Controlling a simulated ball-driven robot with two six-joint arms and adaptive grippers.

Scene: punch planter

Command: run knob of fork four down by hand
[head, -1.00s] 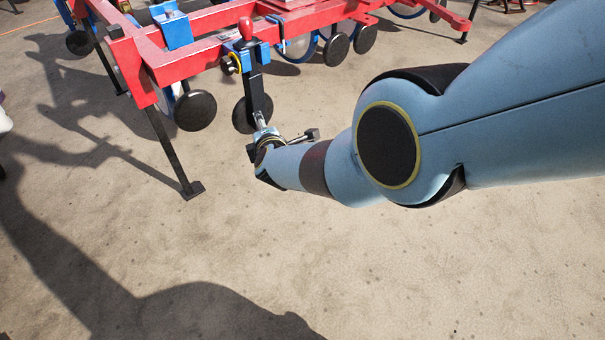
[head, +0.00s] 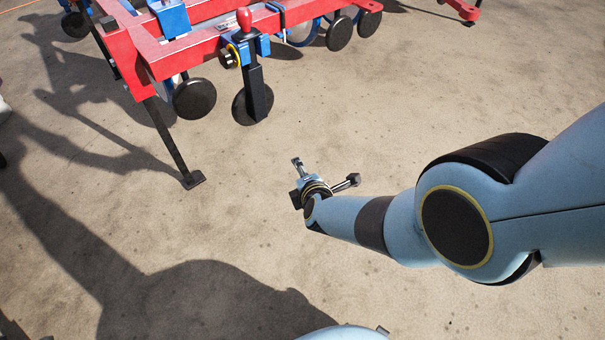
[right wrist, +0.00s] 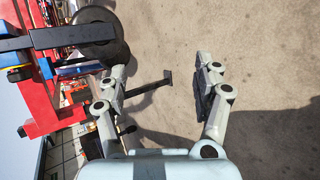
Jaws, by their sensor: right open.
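The nearest fork shows in the head view as a black upright shank (head: 257,88) in a blue clamp on the red frame (head: 190,57). A red knob (head: 244,18) stands on top of it, and a dark knob (head: 229,58) with a yellow ring is on its side. I see no number on it. My right gripper (head: 298,166) is below and right of this fork, apart from it. In the right wrist view my right gripper (right wrist: 160,72) has its fingers wide apart with nothing between them. My left gripper is not in view.
Black discs (head: 194,98) hang under the frame; one (right wrist: 97,40) shows beside the left finger in the wrist view. A support leg (head: 168,140) with a flat foot stands left of the fork. Sandy ground around my right gripper is clear.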

